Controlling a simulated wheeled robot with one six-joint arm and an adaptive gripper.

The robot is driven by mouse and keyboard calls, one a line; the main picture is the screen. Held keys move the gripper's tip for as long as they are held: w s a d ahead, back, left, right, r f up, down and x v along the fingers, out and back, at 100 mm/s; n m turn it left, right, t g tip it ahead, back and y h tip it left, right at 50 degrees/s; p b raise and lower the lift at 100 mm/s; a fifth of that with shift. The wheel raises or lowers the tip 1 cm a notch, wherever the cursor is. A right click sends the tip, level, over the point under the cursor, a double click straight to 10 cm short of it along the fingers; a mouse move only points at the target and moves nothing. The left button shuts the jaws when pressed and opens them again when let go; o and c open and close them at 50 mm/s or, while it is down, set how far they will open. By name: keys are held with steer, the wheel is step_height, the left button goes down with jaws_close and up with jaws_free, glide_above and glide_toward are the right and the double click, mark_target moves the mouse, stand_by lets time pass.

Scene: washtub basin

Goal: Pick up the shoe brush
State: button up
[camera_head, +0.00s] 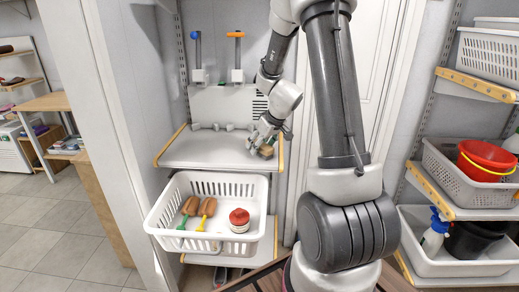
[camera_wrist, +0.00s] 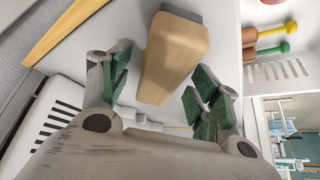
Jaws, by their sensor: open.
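The shoe brush (camera_head: 267,151) is a small block with a tan wooden body, at the right end of the white shelf in the head view. In the wrist view the shoe brush (camera_wrist: 172,58) fills the middle, a pale wooden block with a greyish strip at its far end. My gripper (camera_head: 265,139) is at the brush, seen from behind in the head view. In the wrist view my gripper (camera_wrist: 160,78) is open, with its green-padded fingers on either side of the brush and a visible gap to each side.
A white basket (camera_head: 212,240) below the shelf (camera_head: 205,150) holds two brown-headed brushes (camera_head: 198,210) and a red-lidded jar (camera_head: 239,220). Wooden strips (camera_head: 170,145) edge the shelf. Two handled tools (camera_head: 236,55) stand at the wall behind. Shelves with baskets (camera_head: 465,165) stand at right.

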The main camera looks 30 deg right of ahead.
steer(key=c, duration=1.2)
steer(key=shift+c, duration=0.2)
steer(key=shift+r, duration=0.15)
